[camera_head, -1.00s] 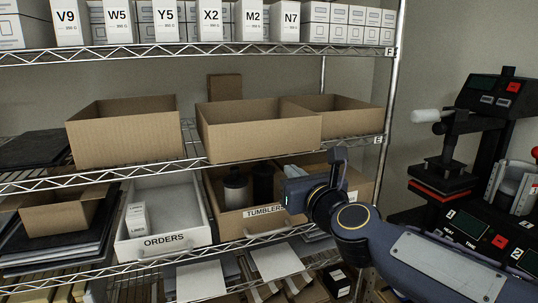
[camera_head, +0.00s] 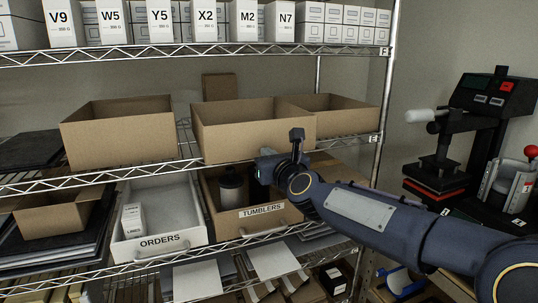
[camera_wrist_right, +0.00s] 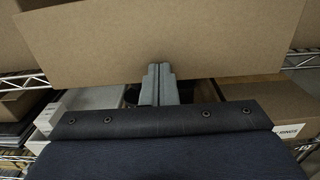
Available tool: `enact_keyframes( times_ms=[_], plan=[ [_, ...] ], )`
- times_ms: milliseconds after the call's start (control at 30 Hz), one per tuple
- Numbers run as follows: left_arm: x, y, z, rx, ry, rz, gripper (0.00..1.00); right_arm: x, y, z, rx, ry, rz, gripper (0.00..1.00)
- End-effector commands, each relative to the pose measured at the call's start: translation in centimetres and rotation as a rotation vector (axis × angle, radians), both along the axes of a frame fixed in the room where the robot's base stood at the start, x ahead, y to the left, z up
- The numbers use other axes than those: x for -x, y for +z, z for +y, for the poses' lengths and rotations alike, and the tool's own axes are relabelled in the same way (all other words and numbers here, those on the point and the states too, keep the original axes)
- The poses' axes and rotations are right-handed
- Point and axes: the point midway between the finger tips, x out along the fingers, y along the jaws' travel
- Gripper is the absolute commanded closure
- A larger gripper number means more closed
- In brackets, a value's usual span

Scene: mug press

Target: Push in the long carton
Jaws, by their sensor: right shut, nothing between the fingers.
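Several open brown cartons stand on the middle shelf; none is marked as the long one. The middle carton (camera_head: 252,133) is wide and its front wall reaches the shelf's front edge. In the right wrist view a carton's plain front wall (camera_wrist_right: 165,40) fills the upper part, close ahead of my fingers. My right gripper (camera_head: 262,168) is shut and empty, just below the middle carton's lower front edge in the head view. Its fingertips (camera_wrist_right: 159,72) overlap the lower edge of that wall in the wrist view; I cannot tell if they touch. My left gripper is out of view.
A left carton (camera_head: 118,135) and a right carton (camera_head: 345,112) flank the middle one. Below are the ORDERS bin (camera_head: 160,242) and the TUMBLERS bin (camera_head: 262,213). The wire shelf above holds labelled white boxes (camera_head: 205,22). A press (camera_head: 440,165) stands at right.

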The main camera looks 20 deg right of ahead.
Motion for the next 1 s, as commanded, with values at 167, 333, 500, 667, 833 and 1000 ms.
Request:
enact_keyframes(
  times_ms=[167,333,500,667,833,1000],
  plan=[
    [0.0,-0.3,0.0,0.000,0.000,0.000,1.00,-0.9,-0.1,-0.1,0.000,-0.001,0.000,1.00],
    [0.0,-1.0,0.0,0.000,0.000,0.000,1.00,-4.6,-0.2,-0.3,0.000,-0.001,0.002,1.00],
    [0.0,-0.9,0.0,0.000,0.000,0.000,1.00,-7.2,-0.1,-0.5,0.000,-0.001,0.002,1.00],
    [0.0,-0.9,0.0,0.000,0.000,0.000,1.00,-7.7,0.0,-0.5,-0.001,-0.001,0.001,1.00],
    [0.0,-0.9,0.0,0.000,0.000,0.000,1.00,-7.6,0.0,-0.5,0.000,0.000,0.001,1.00],
    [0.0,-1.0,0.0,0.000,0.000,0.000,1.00,-7.6,0.0,-0.5,0.000,0.000,0.000,1.00]
  ],
)
